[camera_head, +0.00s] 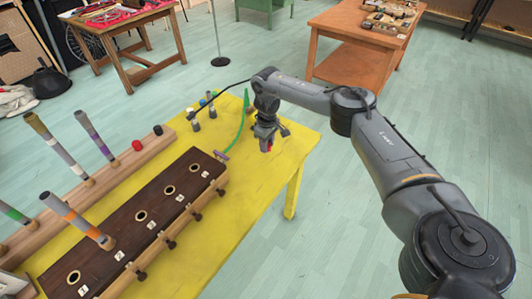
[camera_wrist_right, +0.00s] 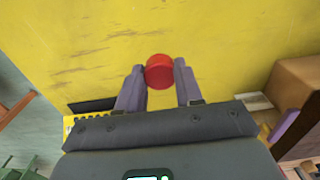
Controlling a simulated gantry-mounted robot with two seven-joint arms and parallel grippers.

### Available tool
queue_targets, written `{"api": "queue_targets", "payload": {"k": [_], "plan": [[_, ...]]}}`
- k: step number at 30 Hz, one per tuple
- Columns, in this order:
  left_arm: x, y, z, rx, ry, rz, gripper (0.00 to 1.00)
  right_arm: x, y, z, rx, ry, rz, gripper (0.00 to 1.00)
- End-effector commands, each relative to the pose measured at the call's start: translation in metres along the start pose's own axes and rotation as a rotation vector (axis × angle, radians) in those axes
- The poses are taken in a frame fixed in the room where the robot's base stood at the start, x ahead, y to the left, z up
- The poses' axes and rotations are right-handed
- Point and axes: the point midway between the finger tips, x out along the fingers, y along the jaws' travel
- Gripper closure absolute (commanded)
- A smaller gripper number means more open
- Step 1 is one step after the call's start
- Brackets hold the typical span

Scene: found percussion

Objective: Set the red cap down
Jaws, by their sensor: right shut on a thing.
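The red cap (camera_wrist_right: 159,71) is a short red cylinder between the two purple-grey fingertips of my right gripper (camera_wrist_right: 160,84) in the right wrist view. My right gripper (camera_head: 268,146) is shut on it and points down over the right part of the yellow table (camera_head: 250,205). In the head view only a small bit of red shows at the fingertips. I cannot tell whether the cap touches the tabletop. My left gripper is not in view.
A dark wooden box with round holes (camera_head: 150,228) lies left of my gripper. Behind it, a wooden rail (camera_head: 118,172) holds striped tubes, another red cap (camera_head: 137,146) and a black cap (camera_head: 158,130). Small coloured-top pieces (camera_head: 212,110) stand near a green strip (camera_head: 240,125). The table's front right is clear.

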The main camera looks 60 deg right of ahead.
Motion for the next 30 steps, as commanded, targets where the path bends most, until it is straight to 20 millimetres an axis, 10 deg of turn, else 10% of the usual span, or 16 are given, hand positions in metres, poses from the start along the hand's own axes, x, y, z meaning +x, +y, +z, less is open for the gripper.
{"api": "queue_targets", "payload": {"k": [28, 29, 30], "plan": [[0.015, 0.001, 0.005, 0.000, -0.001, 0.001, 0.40, 0.045, -0.001, -0.003, 0.000, -0.001, 0.001, 0.97], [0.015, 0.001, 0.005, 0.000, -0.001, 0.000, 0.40, 0.045, -0.001, -0.004, 0.000, 0.000, 0.001, 0.63], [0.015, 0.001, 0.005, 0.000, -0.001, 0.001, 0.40, 0.045, -0.001, -0.004, 0.000, 0.000, 0.001, 0.57]]}}
